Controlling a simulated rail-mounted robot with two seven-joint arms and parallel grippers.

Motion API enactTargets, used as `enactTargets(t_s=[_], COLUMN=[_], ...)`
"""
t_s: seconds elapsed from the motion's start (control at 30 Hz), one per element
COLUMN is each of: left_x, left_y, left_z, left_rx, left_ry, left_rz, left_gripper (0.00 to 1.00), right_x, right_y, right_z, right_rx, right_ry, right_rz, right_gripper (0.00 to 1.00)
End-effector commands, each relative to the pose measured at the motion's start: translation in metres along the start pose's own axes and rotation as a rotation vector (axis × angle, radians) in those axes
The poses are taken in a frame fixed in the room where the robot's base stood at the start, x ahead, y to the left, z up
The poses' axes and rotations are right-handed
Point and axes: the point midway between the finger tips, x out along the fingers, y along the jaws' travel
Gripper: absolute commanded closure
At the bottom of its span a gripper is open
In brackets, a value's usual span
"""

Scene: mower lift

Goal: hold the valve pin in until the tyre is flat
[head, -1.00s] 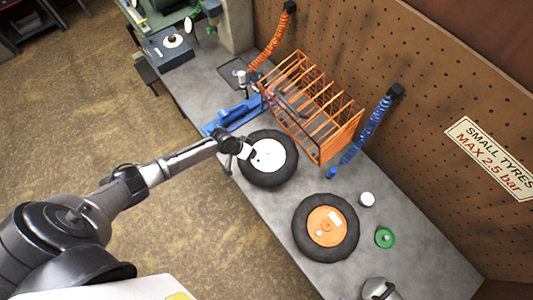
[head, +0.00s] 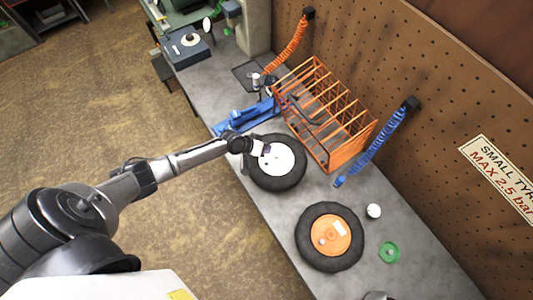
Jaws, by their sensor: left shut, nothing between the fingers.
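A black tyre (head: 287,183) with a white hub (head: 278,163) lies flat on the bench. A second black tyre (head: 308,255) with an orange hub (head: 327,228) lies nearer. My left gripper (head: 264,149) is shut and empty, with its tips at the upper left of the white hub. I cannot tell whether the tips touch it. The valve pin is too small to make out, or hidden by the gripper. I cannot tell how much air either tyre holds. My right gripper is not in view.
An orange wire rack (head: 343,157) stands behind the white-hubbed tyre. An orange coiled hose (head: 287,48) and a blue one (head: 376,146) hang from the pegboard. A blue tool (head: 240,116), white cap (head: 373,211) and green disc (head: 389,253) are on the bench (head: 277,217).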

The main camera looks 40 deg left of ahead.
Motion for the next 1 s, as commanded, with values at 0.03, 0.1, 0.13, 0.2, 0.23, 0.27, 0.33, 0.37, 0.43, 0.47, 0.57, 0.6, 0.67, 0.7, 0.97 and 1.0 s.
enactTargets(t_s=[0.03,0.1,0.13,0.2,0.23,0.27,0.33,0.37,0.43,0.47,0.57,0.6,0.67,0.7,0.97,1.0], left_x=[0.003,0.006,0.007,0.012,0.014,0.016,0.021,0.024,0.03,0.033,0.042,0.045,0.051,0.053,0.06,0.06], left_y=[-0.002,-0.004,-0.005,-0.008,-0.01,-0.011,-0.015,-0.017,-0.022,-0.024,-0.03,-0.033,-0.037,-0.039,-0.044,-0.043], left_z=[0.002,0.004,0.005,0.009,0.01,0.012,0.016,0.018,0.022,0.024,0.03,0.033,0.037,0.039,0.044,0.044], left_rx=[0.0,0.0,0.0,0.0,0.0,-0.001,-0.001,-0.001,-0.001,0.0,0.0,0.001,0.001,0.001,0.001,0.0], left_ry=[0.0,0.0,0.0,0.0,0.0,0.0,0.0,0.0,0.0,0.0,-0.001,-0.001,-0.001,-0.001,0.0,0.0], left_rz=[0.0,0.0,0.0,0.0,0.0,0.0,0.0,0.0,0.0,0.0,0.0,-0.001,0.0,0.0,0.0,0.0], left_gripper=[1.0,1.0,1.0,1.0,1.0,1.0,1.0,1.0,1.0,1.0,1.0,1.0,1.0,1.0,1.0,1.0], right_x=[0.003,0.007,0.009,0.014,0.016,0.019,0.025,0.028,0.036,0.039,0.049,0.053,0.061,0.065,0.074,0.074], right_y=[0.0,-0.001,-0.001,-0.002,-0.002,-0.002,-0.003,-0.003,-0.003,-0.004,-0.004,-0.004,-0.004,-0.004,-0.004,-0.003], right_z=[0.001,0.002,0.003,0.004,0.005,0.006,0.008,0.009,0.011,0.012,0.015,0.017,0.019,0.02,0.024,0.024], right_rx=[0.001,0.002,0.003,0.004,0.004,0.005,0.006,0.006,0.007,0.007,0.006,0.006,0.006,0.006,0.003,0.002], right_ry=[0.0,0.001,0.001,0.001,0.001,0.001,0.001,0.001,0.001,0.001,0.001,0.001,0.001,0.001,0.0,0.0], right_rz=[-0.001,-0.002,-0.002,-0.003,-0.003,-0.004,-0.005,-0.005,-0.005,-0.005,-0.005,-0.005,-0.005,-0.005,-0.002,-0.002], right_gripper=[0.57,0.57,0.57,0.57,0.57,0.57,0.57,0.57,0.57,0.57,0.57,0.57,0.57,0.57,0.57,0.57])
